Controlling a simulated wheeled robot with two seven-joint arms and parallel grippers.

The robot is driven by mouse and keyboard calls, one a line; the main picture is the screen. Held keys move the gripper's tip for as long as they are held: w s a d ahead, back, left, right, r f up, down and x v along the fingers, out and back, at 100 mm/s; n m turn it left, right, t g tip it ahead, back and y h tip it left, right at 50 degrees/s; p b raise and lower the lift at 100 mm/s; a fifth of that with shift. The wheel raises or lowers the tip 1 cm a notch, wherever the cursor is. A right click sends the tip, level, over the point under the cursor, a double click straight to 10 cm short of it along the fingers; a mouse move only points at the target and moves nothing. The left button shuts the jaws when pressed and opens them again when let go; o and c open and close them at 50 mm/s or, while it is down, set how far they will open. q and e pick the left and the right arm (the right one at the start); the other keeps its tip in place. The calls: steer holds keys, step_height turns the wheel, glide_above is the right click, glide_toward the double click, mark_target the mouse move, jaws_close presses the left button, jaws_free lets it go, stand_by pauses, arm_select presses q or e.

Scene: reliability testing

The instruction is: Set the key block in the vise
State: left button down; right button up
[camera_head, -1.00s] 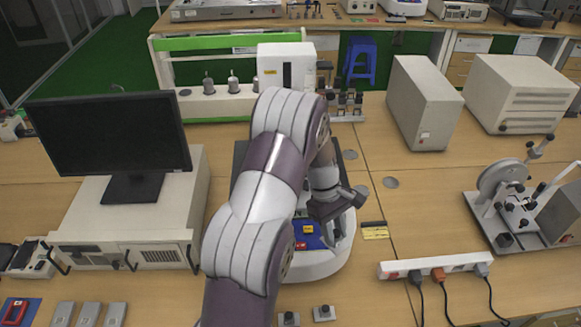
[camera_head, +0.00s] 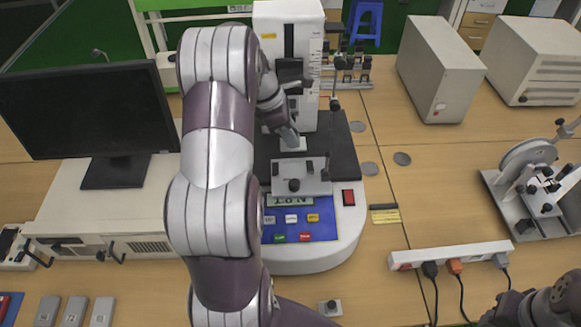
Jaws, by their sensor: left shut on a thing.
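The vise (camera_head: 312,181) is a grey clamp with dark knobs on the front of the white testing machine (camera_head: 345,235). My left gripper (camera_head: 289,137) reaches over the machine's dark bed, just behind the vise as seen here. It is shut on a small block, which I take to be the key block; the fingers and arm hide most of it. I cannot tell whether the block touches anything else. A small grey block with a dark knob (camera_head: 330,307) sits on the table in front of the machine. Part of my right gripper (camera_head: 498,312) shows at the bottom right corner; its fingers are unclear.
A monitor (camera_head: 95,110) stands on a pale instrument box at left. Several flat grey pieces (camera_head: 75,311) lie at the lower left. A power strip (camera_head: 450,256) with cords and a metal device (camera_head: 530,185) are at right.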

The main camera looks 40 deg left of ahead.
arm_select(q)
step_height(320, 180, down, 2)
steer(key=shift+s+d+p, duration=0.1)
steer(key=shift+d+p, duration=0.05)
steer(key=shift+p, duration=0.3)
steer(key=f, duration=0.1)
steer(key=w+a+f, duration=0.1)
steer(key=f, duration=0.3)
steer(key=shift+w+a+f, duration=0.15)
steer(key=shift+w+a, duration=0.05)
steer(key=shift+w, duration=0.2)
steer(key=f, duration=0.2)
steer(key=s+f+p, duration=0.1)
steer(key=shift+d, duration=0.4)
steer(key=shift+f, duration=0.15)
steer(key=shift+w+a+f, duration=0.2)
steer(key=shift+w+f, duration=0.05)
steer(key=c, duration=1.1)
jaws_free()
steer(key=shift+o, duration=1.3)
steer(key=shift+s+d+r, duration=0.1)
steer(key=shift+s+r, duration=0.05)
arm_select(e)
steer(key=shift+w+a+r, duration=0.15)
steer(key=shift+w+r, duration=0.05)
steer(key=shift+r, duration=0.35)
steer(key=shift+w+a+r, duration=0.1)
steer(key=shift+w+r, duration=0.1)
steer(key=shift+r, duration=0.3)
